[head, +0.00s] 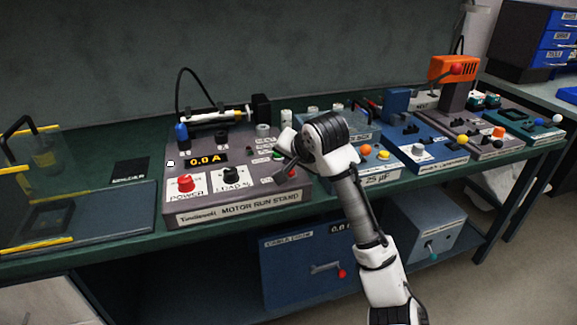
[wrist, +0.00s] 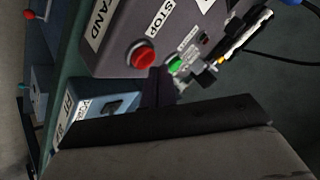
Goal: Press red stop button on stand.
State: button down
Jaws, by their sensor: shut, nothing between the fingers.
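The motor run stand (head: 240,212) is a grey box on the green bench in the head view. In the wrist view, its red stop button (wrist: 141,55) sits beside the STOP label, with a green button (wrist: 176,64) beside it. My gripper (wrist: 158,76) is shut and empty. Its dark fingertips show close to the red button, on the side toward the green one. I cannot tell whether they touch the panel. In the head view, the stop button is partly hidden by my wrist at the stand's right side.
The stand also carries a red power knob (head: 185,183), a black load knob (head: 231,176) and a display (head: 206,160) reading 0.0 A. A blue capacitor box (head: 377,177) stands close on the right. A clear guard with yellow edges (head: 45,160) is at left.

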aim_at(290, 173)
jog(key=shift+r, duration=0.25)
notch_tip(290, 173, up, 5)
jog(key=p, duration=0.5)
jog(key=shift+f, duration=0.1)
dwell(0.6)
